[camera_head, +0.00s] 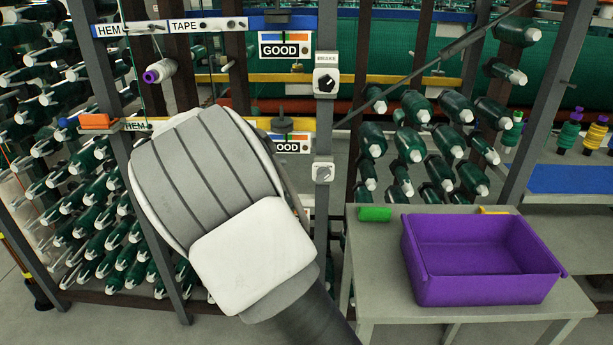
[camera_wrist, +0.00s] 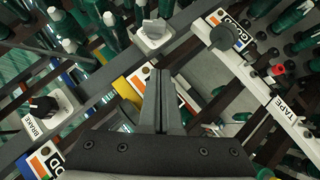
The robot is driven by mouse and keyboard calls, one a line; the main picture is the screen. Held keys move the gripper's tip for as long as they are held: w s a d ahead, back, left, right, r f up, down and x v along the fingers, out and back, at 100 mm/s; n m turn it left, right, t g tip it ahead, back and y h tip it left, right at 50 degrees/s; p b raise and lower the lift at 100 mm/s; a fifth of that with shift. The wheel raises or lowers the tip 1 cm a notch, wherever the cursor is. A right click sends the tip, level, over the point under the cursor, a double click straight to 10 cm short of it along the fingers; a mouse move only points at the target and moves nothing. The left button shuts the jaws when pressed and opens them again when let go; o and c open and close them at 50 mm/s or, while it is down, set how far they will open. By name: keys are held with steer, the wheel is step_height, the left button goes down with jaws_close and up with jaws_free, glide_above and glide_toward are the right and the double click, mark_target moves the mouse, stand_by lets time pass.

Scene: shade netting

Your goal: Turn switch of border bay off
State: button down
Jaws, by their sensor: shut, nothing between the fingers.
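Two rotary switches sit on the grey post in the head view. The upper one, labelled BRAKE (camera_head: 325,82), has a black knob on a white plate; it also shows at the left of the wrist view (camera_wrist: 45,108). The lower switch (camera_head: 322,172) has a grey knob; a grey-knobbed switch on a white plate (camera_wrist: 152,36) shows at the top of the wrist view. No label reading border is legible. My gripper (camera_wrist: 167,74) is shut and empty in the wrist view, its tips pointing between the switches, apart from both. My arm hides it in the head view.
A purple bin (camera_head: 480,290) and a green block (camera_head: 374,213) are on a grey table (camera_head: 385,270) at right. Racks of green spools stand on both sides. HEM and TAPE rails and a GOOD sign (camera_head: 285,45) surround the post.

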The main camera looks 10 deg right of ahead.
steer(key=shift+d, duration=0.1)
steer(key=b, duration=0.2)
glide_toward(317, 176)
steer(key=x, duration=0.4)
steer(key=shift+w+d, duration=0.15)
steer(key=shift+w, duration=0.3)
steer(key=shift+s+d+f+b, duration=0.1)
steer(key=shift+d+f+b, duration=0.25)
steer(key=shift+d, duration=0.15)
steer(key=shift+a+f, duration=0.15)
